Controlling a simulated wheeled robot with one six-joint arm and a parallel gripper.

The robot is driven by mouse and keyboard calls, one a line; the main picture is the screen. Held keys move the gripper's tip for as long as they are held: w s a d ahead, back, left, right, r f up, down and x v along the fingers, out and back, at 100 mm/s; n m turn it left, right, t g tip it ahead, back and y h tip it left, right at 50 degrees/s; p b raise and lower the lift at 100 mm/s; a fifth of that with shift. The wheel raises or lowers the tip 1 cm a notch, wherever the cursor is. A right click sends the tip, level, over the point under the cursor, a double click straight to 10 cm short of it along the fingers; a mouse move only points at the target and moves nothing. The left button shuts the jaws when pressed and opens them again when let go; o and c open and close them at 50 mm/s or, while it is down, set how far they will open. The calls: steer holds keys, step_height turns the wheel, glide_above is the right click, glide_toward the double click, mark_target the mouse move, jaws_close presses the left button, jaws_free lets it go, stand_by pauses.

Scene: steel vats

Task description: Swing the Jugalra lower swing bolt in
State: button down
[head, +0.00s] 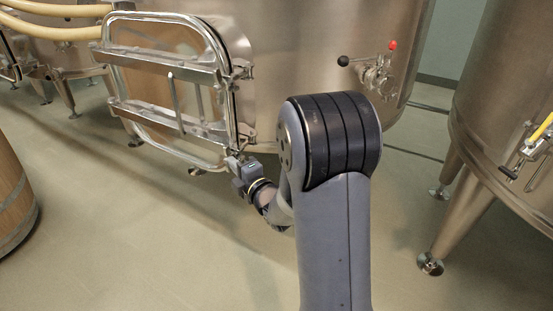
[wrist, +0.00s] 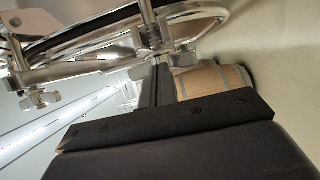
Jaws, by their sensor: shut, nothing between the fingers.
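The steel vat's manway door (head: 165,85) is a rounded rectangular frame with two crossbars, at upper left in the head view. Small bolt fittings sit along its right side; the lower swing bolt (head: 248,136) appears to be the one near the lower right corner, but its angle is too small to tell. No name label is readable. My gripper (head: 234,160) is at that lower corner, just below the fitting. In the wrist view my gripper (wrist: 156,80) is shut and empty, its tips close to a steel rod (wrist: 147,15) and blocky fittings; contact cannot be told.
A valve with red and black knobs (head: 376,72) projects from the vat on the right. Another vat (head: 510,120) stands at far right, and a wooden barrel (head: 12,200) at left. Yellow hoses (head: 55,32) run at upper left. The floor between is clear.

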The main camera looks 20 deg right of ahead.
steer(key=b+v, duration=0.2)
steer(key=v, duration=0.7)
steer(key=shift+s+d+b, duration=0.25)
steer(key=shift+d+b, duration=0.05)
steer(key=shift+f, duration=0.1)
steer(key=p+x, duration=0.2)
steer(key=x, duration=0.7)
steer(key=shift+w+p, duration=0.15)
steer(key=shift+p, duration=0.25)
steer(key=shift+f, duration=0.1)
